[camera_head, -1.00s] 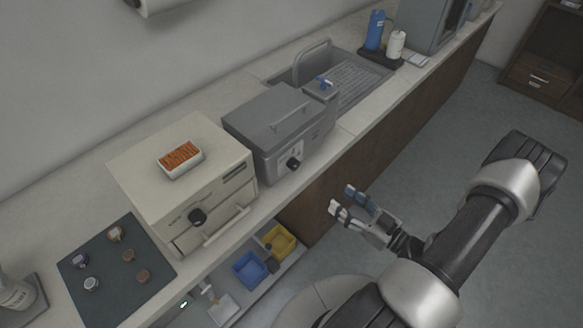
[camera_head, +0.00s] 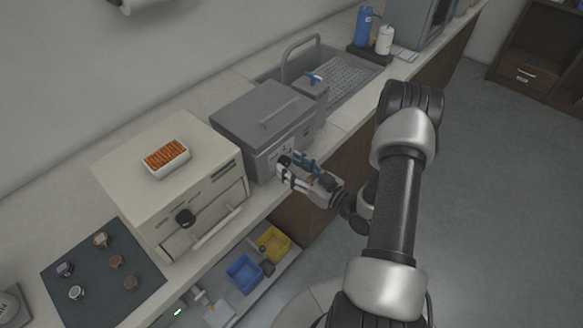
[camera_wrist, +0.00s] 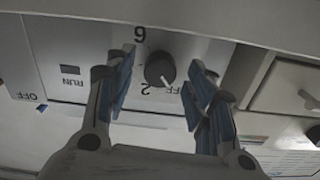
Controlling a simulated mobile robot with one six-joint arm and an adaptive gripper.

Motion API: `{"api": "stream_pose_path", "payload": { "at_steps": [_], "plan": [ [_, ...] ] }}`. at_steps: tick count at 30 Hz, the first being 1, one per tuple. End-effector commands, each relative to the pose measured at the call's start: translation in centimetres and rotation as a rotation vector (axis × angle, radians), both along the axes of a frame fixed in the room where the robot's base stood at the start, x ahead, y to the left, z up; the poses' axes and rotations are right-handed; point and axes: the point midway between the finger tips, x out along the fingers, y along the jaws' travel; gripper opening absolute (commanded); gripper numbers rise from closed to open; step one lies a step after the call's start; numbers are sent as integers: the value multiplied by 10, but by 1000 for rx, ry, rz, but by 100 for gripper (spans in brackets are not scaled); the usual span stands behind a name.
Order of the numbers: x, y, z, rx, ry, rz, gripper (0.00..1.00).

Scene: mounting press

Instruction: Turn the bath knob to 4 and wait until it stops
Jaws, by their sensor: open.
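The bath is a grey box with a lid (camera_head: 262,112) on the counter, between the cream oven and the sink. Its black round knob (camera_wrist: 159,69) shows in the wrist view on the pale front panel. A pale pointer mark on the knob points down and slightly right, near the printed 2 and OFF. My gripper (camera_head: 292,167) is at the bath's front and hides the knob in the head view. In the wrist view my gripper (camera_wrist: 163,74) is open, with one blue-padded finger on each side of the knob and gaps between.
The cream oven (camera_head: 185,160) with its own black knob and handle stands at left, a tray of orange-brown pieces (camera_head: 166,158) on top. The sink (camera_head: 340,78) is at right. Yellow (camera_head: 273,245) and blue (camera_head: 243,272) bins sit below the counter. The floor at right is clear.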

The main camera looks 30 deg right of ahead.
Motion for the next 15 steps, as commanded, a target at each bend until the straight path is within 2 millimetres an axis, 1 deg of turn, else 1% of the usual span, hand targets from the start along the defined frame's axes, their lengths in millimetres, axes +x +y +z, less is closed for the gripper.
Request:
{"api": "stream_pose_path", "payload": {
  "at_steps": [3, 11, 15],
  "plan": [
    [5, 3, 0, 0, 0, 1, 50],
    [6, 2, 0, 0, 0, 0, 50],
    [6, 2, 0, 0, 0, 0, 41]
  ]
}}
